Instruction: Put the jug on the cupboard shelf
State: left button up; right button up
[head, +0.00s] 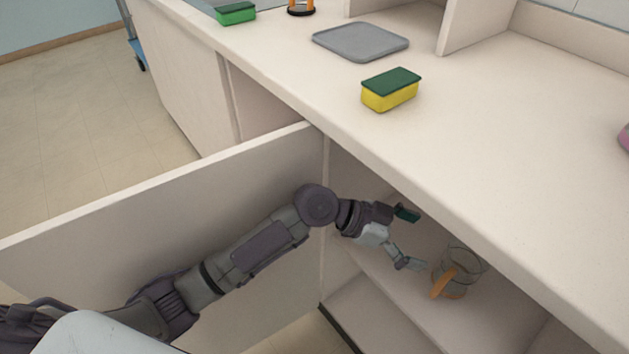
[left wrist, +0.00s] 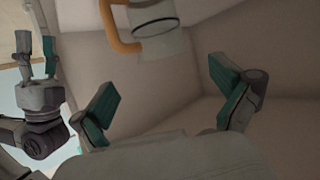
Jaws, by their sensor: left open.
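The jug (head: 463,271) is clear glass with an orange handle and stands upright on the cupboard shelf (head: 412,297), partly under the counter's edge. It also shows at the top of the left wrist view (left wrist: 154,18), cut off by the frame, its handle on the left. My left gripper (head: 408,238) is open and empty inside the cupboard, to the left of the jug and apart from it. Its spread fingers show in the left wrist view (left wrist: 166,98). My right gripper (left wrist: 37,58) shows at the left of that view, its fingers apart with nothing between them.
The cupboard door (head: 130,215) stands open to the left, beside my left arm. The counter edge overhangs the shelf. On the counter are a yellow-green sponge (head: 390,91), a grey tray (head: 360,42) and a green sponge (head: 236,14). The counter's front right is clear.

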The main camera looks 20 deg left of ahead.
pick_arm(q)
jog(key=s+a+f+n+t+y, duration=0.2)
jog(key=s+a+f+n+y, duration=0.25)
jog(key=s+a+f, duration=0.3)
jog(key=s+a+f+n+y, duration=0.2)
jog(key=s+a+n+y, duration=0.2)
jog(key=a, duration=0.5)
jog(key=s+a+f+n+y, duration=0.2)
jog(key=s+a+n+y, duration=0.2)
jog(key=s+a, duration=0.5)
jog(key=shift+s+a+n+g, duration=0.3)
jog(key=shift+a+n, duration=0.1)
jog(key=shift+n, duration=0.15)
jog(key=shift+f+y, duration=0.15)
jog(key=shift+y, duration=0.1)
